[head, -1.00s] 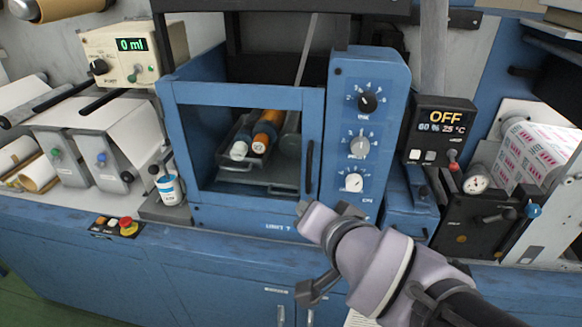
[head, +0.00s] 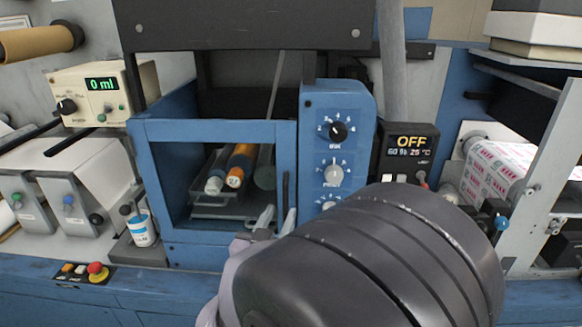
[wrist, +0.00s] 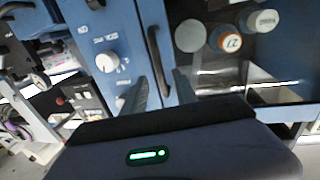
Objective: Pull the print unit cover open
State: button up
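The print unit cover (head: 210,130) is a blue frame around a dark window, closed on the front of the blue unit. Its dark upright handle (head: 286,190) is on the right edge; it also shows in the wrist view (wrist: 154,50). My gripper (head: 277,217) is low in front of the cover's right side, by the handle's lower end. In the wrist view my gripper (wrist: 160,88) is open, its grey fingers apart with the handle between them. I cannot tell whether either finger touches it. My wrist hides the unit's lower right.
A panel with several knobs (head: 333,131) stands just right of the cover. A display reading OFF (head: 410,142) is further right. A small white and blue can (head: 140,230) stands left of the unit. Colored bottles (head: 240,165) lie in a tray behind the window.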

aim_at(285, 205)
jog(key=x, duration=0.5)
jog(key=shift+w, duration=0.15)
grip_shut()
dwell(1.2)
